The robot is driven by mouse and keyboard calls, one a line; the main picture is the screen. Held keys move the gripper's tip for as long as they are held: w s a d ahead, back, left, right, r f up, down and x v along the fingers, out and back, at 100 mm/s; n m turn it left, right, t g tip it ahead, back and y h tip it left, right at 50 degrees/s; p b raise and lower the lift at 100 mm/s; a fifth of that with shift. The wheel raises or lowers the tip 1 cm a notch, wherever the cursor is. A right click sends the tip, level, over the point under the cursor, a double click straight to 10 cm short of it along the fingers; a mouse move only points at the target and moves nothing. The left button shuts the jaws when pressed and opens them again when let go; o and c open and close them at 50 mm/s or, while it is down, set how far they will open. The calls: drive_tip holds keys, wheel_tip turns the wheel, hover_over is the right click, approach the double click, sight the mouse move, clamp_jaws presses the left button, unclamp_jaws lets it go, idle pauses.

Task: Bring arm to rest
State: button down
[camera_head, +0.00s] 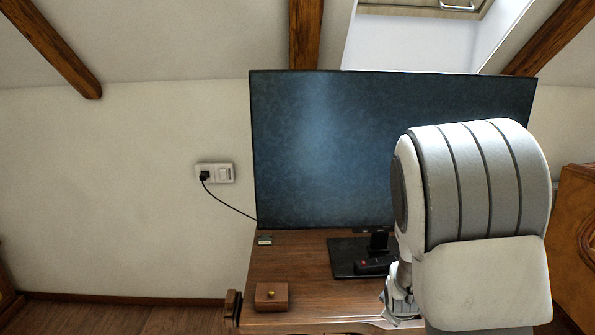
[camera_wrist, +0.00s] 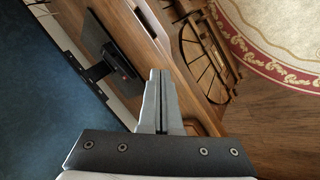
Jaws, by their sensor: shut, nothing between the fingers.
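In the wrist view my gripper (camera_wrist: 160,75) is shut and empty, its two grey fingers together. It hangs over the wooden desk (camera_wrist: 148,25), apart from the things on it. In the head view my white and grey arm stands at the right, in front of the large screen and the desk (camera_head: 290,262). The arm's bulk hides the right part of the desk, and the fingertips cannot be made out there.
A large screen (camera_head: 340,150) stands on the desk on a black base (camera_head: 345,258), with a small dark item (camera_head: 372,264) on it. A wooden box (camera_head: 271,296) sits at the front left. In the wrist view a wooden chair (camera_wrist: 204,55) is close by, with a rug (camera_wrist: 285,40) beyond.

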drive_tip(key=s+a+r+m+y, duration=0.2)
drive_tip(key=s+a+r+m, duration=0.35)
drive_tip(key=s+r, duration=0.6)
drive_tip(key=s+a+r+m+g, duration=0.1)
drive_tip(key=s+a+r+m, duration=0.1)
drive_tip(key=s+r, duration=0.35)
drive_tip(key=s+a+r+m, duration=0.1)
drive_tip(key=s+r+m, duration=0.15)
drive_tip(key=s, duration=0.55)
wheel_tip(320, 180, up, 16)
drive_tip(key=p, duration=1.5)
drive_tip(key=shift+s+a+r+n+y+p, duration=0.15)
drive_tip(key=shift+s+r+n+y+p, duration=0.1)
drive_tip(key=shift+s+n+y+p, duration=0.1)
drive_tip(key=shift+w+a, duration=0.1)
drive_tip(key=shift+a, duration=0.05)
